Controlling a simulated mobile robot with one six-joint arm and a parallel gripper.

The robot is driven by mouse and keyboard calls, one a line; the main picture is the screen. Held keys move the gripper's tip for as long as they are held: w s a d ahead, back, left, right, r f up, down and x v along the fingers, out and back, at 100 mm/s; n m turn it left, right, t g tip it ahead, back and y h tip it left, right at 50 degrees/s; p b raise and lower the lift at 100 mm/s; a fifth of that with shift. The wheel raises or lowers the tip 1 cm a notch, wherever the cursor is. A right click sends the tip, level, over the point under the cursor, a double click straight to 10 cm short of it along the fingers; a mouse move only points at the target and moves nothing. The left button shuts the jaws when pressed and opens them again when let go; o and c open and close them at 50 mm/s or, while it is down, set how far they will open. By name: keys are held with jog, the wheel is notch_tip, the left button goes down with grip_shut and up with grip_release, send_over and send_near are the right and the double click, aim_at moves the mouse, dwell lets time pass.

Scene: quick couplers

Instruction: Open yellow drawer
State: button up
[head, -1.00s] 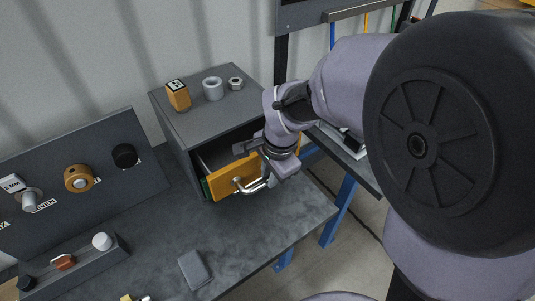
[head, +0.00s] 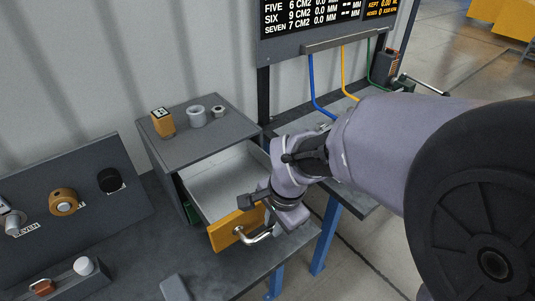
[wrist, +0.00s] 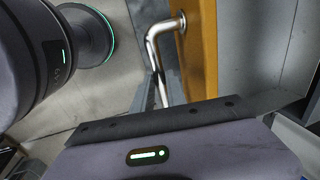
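The yellow drawer (head: 226,231) stands pulled well out of the grey cabinet (head: 185,146), and its pale inside (head: 222,180) shows empty. Its bent metal handle (head: 258,237) sticks out from the yellow front. In the wrist view the handle (wrist: 175,26) runs down between the two dark fingers of my gripper (wrist: 161,92), which look shut on it. The yellow front (wrist: 200,50) is just right of the handle there. In the head view my wrist hides the drawer's right side, and the fingertips are hard to make out.
An orange block (head: 162,123), a light ring (head: 196,117) and a nut (head: 218,111) stand on the cabinet top. A panel with knobs (head: 63,202) is at left. A grey slab (head: 174,288) lies on the bench in front. A green part (head: 185,208) shows beside the drawer.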

jog(key=o, duration=0.4)
jog(key=shift+c, duration=0.2)
jog(key=shift+r, duration=0.15)
notch_tip(320, 180, up, 17)
jog(key=s+d+p, duration=0.2)
jog(key=s+p, duration=0.1)
jog(key=p, duration=0.4)
jog(key=s+d+f+n+t+b, duration=0.3)
jog(key=s+d+n+t+b, duration=0.1)
jog(key=s, duration=0.5)
jog(key=n+b, duration=0.1)
jog(key=n, duration=0.1)
jog(key=shift+s+n+y, duration=0.4)
